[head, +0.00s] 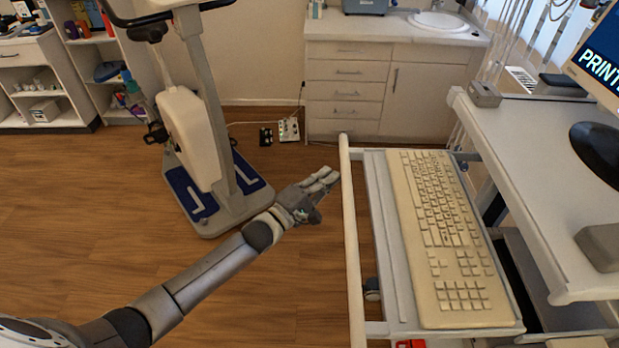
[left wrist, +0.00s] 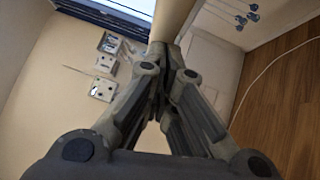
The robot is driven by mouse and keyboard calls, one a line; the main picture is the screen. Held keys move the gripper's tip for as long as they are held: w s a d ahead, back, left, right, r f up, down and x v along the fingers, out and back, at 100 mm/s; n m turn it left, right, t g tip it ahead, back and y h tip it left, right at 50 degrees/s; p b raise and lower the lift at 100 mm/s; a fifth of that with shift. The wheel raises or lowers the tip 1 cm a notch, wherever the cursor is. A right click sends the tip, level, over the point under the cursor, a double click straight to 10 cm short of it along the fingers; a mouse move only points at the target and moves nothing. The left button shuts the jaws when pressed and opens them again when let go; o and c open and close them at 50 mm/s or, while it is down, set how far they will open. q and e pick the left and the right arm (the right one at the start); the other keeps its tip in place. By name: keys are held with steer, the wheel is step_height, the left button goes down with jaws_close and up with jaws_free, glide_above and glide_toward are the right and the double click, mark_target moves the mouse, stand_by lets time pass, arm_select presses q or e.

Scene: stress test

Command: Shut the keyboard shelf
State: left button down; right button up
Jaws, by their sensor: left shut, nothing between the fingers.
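The keyboard shelf (head: 389,255) is pulled out to the left of the white desk cart, with a beige keyboard (head: 440,235) lying on it. A pale rail (head: 351,240) runs along the shelf's outer left side. My left gripper (head: 331,177) is shut and empty. Its fingertips are just left of the rail's far half, close to it; I cannot tell whether they touch. In the left wrist view the closed fingers (left wrist: 175,62) meet below a beige bar (left wrist: 176,18), which looks like the rail. My right gripper is not in view.
A white cabinet (head: 345,85) with a sink is behind. Wood floor (head: 90,220) is clear at the left.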

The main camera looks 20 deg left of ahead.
mark_target(404, 179)
arm_select(q)
steer(key=w+d+b, duration=0.1)
steer(key=d, duration=0.4)
steer(key=w+d+b, duration=0.2)
steer(key=d, duration=0.4)
steer(key=w+d+b, duration=0.1)
steer(key=d, duration=0.5)
steer(key=shift+w+f+b, duration=0.1)
steer(key=shift+w+b, duration=0.3)
steer(key=shift+w+d, duration=0.15)
steer(key=shift+d, duration=0.35)
steer(key=shift+d+r, duration=0.1)
steer(key=shift+r, duration=0.1)
steer(key=shift+f, duration=0.1)
